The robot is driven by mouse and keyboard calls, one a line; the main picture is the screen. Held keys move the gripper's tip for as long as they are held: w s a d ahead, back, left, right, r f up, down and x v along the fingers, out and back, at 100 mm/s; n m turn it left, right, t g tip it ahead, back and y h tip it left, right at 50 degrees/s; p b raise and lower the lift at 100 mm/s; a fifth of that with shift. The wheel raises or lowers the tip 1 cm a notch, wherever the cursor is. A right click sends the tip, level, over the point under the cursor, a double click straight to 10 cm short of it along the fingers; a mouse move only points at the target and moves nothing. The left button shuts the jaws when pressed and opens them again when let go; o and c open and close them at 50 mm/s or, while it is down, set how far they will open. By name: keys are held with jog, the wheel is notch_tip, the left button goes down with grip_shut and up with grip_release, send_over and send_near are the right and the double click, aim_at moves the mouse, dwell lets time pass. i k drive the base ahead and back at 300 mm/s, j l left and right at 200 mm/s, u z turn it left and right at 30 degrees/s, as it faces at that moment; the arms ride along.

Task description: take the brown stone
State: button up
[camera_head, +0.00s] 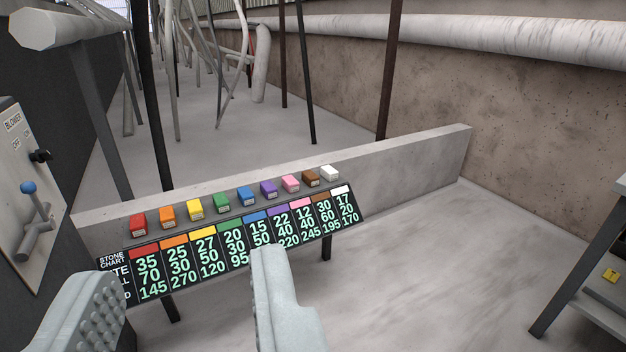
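The brown stone (311,178) is a small block near the right end of a row of coloured stones, on the ledge above the stone chart. It sits between the pink stone (291,183) and the white stone (330,173). My gripper (185,300) is in the foreground, its two pale grey fingers wide apart and nothing between them. It is nearer the camera than the stones, below and to the left of the brown one. The right finger covers part of the chart.
The sloped stone chart (245,243) shows coloured columns of numbers. Behind it runs a low concrete wall (410,155). A lever panel (22,190) is at left. A table with a yellow block (610,275) is at right. Floor between is clear.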

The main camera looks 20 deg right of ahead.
aim_at(310, 178)
jog(key=i+l, duration=0.25)
jog(key=i, duration=0.25)
jog(key=i+l, duration=0.25)
jog(key=i, duration=0.25)
jog(key=i+l, duration=0.25)
jog(key=i, duration=0.25)
jog(key=i+l+z, duration=0.1)
jog(key=i+l, duration=0.15)
jog(key=i, duration=0.25)
jog(key=i+l, duration=0.25)
jog(key=i, duration=0.25)
